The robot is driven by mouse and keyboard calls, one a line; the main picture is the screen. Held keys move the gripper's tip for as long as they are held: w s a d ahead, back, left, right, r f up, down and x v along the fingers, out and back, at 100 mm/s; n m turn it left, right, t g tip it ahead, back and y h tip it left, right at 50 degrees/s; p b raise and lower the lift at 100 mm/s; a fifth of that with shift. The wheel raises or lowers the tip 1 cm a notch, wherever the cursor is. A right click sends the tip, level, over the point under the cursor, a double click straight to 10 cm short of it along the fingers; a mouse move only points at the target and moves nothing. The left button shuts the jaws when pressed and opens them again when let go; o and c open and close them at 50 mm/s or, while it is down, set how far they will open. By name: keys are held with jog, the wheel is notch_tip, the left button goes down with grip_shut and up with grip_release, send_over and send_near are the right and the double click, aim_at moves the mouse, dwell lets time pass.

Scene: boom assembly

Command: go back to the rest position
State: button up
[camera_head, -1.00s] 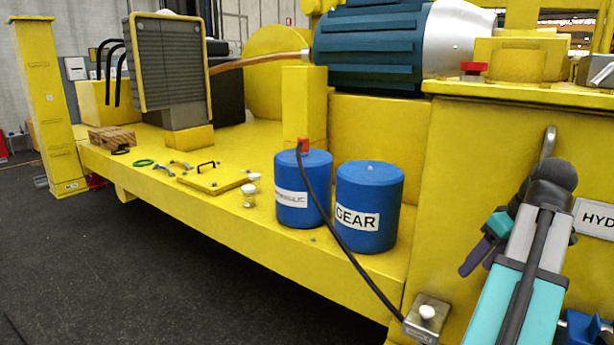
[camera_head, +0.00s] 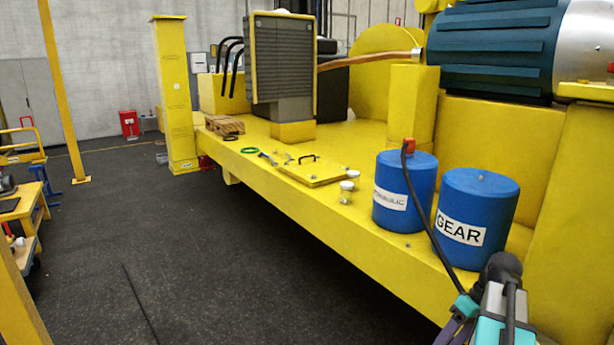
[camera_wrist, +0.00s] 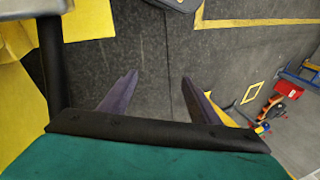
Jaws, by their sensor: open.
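My gripper (camera_wrist: 160,92) shows in the wrist view with its two purple fingers spread apart and nothing between them. The dark floor lies beyond them. In the head view my arm is at the bottom right, in front of the yellow boom platform (camera_head: 330,235). The gripper's fingers are mostly cut off by the lower edge there. The blue GEAR drum (camera_head: 474,220) stands just above and behind my arm. A second blue drum (camera_head: 402,190) with a red cap and a black hose stands left of it.
On the platform are a hatch plate with a black handle (camera_head: 312,170), small white-topped jars (camera_head: 347,190), a green ring (camera_head: 256,149) and a wooden block (camera_head: 224,125). A yellow post (camera_head: 175,95) stands at the back left. The dark floor (camera_head: 170,250) is clear left of the platform.

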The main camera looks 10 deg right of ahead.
jog(key=s+a+f+n+g+b, duration=0.15)
jog(key=a+f+g, duration=0.35)
jog(key=a+f, duration=1.95)
jog(key=s+a+f+g+h, duration=0.3)
jog(key=s+a+f, duration=0.6)
jog(key=s+f, duration=0.45)
notch_tip(320, 180, down, 8)
jog(key=s+d+m+t+h, duration=0.1)
jog(key=s+m+t+h, duration=0.1)
jog(key=m, duration=0.1)
jog(key=shift+d+m+b, duration=0.35)
jog(key=shift+b, duration=0.1)
jog(key=shift+r, duration=0.1)
